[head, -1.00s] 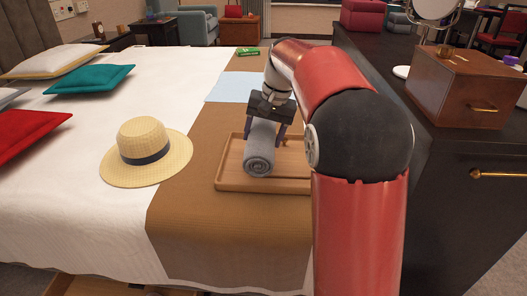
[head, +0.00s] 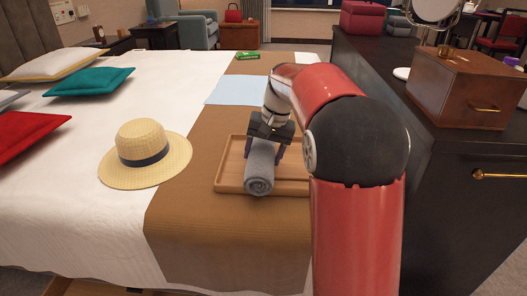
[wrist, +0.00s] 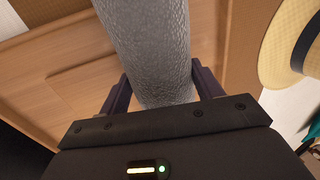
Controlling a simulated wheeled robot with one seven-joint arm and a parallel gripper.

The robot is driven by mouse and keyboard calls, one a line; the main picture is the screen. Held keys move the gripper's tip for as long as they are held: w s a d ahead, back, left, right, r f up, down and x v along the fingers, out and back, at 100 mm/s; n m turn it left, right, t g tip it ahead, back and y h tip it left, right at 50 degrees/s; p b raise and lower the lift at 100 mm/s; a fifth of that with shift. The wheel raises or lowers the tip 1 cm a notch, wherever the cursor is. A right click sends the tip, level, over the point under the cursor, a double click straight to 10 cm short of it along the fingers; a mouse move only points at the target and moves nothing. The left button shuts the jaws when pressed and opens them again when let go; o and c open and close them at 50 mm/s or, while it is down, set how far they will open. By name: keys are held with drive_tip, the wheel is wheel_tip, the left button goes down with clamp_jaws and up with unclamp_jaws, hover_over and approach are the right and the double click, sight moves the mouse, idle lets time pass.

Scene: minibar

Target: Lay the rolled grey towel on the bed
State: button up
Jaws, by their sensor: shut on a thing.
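The rolled grey towel (head: 259,168) is between the fingers of my gripper (head: 264,152), which is shut on it. In the head view its near rolled end overlaps the front rim of the wooden tray (head: 225,185). In the wrist view the towel (wrist: 150,45) runs up from between the two dark fingers of my gripper (wrist: 163,90), with the tray below it. I cannot tell exactly how high the towel is above the tray. The bed (head: 80,215) has a white cover and a brown runner (head: 205,245) under the tray.
A straw hat (head: 146,155) lies on the bed left of the tray. A light blue sheet (head: 236,90) and a small green item (head: 247,55) lie farther back. Pillows (head: 90,81) are at the left. A dark cabinet (head: 440,180) stands at the right. The front runner is clear.

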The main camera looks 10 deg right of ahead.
sight(275, 153)
drive_tip(key=o, duration=1.1)
drive_tip(key=p+v, duration=0.3)
drive_tip(key=v, duration=1)
drive_tip(key=s+a+n+t+h, duration=0.1)
drive_tip(key=s+a+t, duration=0.1)
drive_tip(key=s, duration=1.2)
drive_tip(key=s+f+n+t, duration=0.1)
drive_tip(key=s+f, duration=0.2)
drive_tip(key=s, duration=0.1)
drive_tip(key=s+f+t+h, duration=0.1)
drive_tip(key=s+f, duration=0.2)
drive_tip(key=s, duration=0.2)
drive_tip(key=s+a+f+n, duration=0.1)
drive_tip(key=s+f, duration=0.1)
drive_tip(key=s, duration=0.2)
drive_tip(key=shift+s+f+n+t+h, duration=0.3)
drive_tip(key=shift+s+f+t, duration=0.05)
drive_tip(key=shift+f+t, duration=0.05)
